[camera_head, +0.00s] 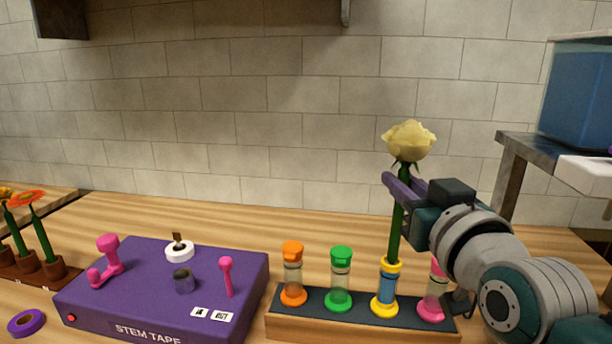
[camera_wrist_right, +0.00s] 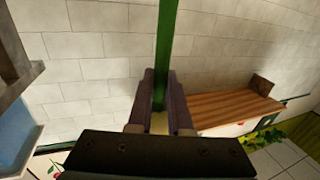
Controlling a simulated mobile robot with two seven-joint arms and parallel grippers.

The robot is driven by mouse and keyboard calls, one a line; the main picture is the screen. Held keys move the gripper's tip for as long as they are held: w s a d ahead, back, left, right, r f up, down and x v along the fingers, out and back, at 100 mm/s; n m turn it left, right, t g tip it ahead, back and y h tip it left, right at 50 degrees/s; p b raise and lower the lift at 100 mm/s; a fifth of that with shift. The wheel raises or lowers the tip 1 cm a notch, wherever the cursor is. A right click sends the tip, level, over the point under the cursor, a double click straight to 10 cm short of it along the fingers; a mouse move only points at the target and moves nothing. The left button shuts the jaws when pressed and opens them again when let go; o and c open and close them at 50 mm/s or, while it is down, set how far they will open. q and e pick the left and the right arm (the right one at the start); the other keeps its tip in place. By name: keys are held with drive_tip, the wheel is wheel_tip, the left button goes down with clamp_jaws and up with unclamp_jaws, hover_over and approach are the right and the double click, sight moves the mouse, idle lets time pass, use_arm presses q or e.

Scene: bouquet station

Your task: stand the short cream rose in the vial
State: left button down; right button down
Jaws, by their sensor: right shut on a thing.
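The cream rose (camera_head: 408,140) is upright, with a pale bloom and a green stem (camera_head: 396,225). My right gripper (camera_head: 403,190) is shut on the stem just below the bloom. In the right wrist view the stem (camera_wrist_right: 167,45) runs between the purple fingers (camera_wrist_right: 160,100). The stem's lower end meets the open yellow-rimmed vial (camera_head: 388,283), which looks blue inside. I cannot tell how far the stem reaches into it. My left gripper is not in view.
The vial stands in a dark-topped wooden rack (camera_head: 320,328) beside orange-capped (camera_head: 293,275), green-capped (camera_head: 341,278) and pink (camera_head: 433,300) vials. A purple stem tape machine (camera_head: 150,280) and a purple tape roll (camera_head: 26,323) are left. Orange flowers (camera_head: 30,198) stand far left; a blue tank (camera_head: 580,95) is right.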

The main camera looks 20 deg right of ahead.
drive_tip(key=shift+f+b, duration=0.55)
drive_tip(key=shift+f, duration=0.15)
drive_tip(key=shift+f+b, duration=0.3)
drive_tip(key=shift+f, duration=0.35)
drive_tip(key=shift+f+b, duration=0.45)
drive_tip(key=shift+b, duration=0.15)
drive_tip(key=shift+f, duration=0.45)
drive_tip(key=shift+c, duration=1)
unclamp_jaws()
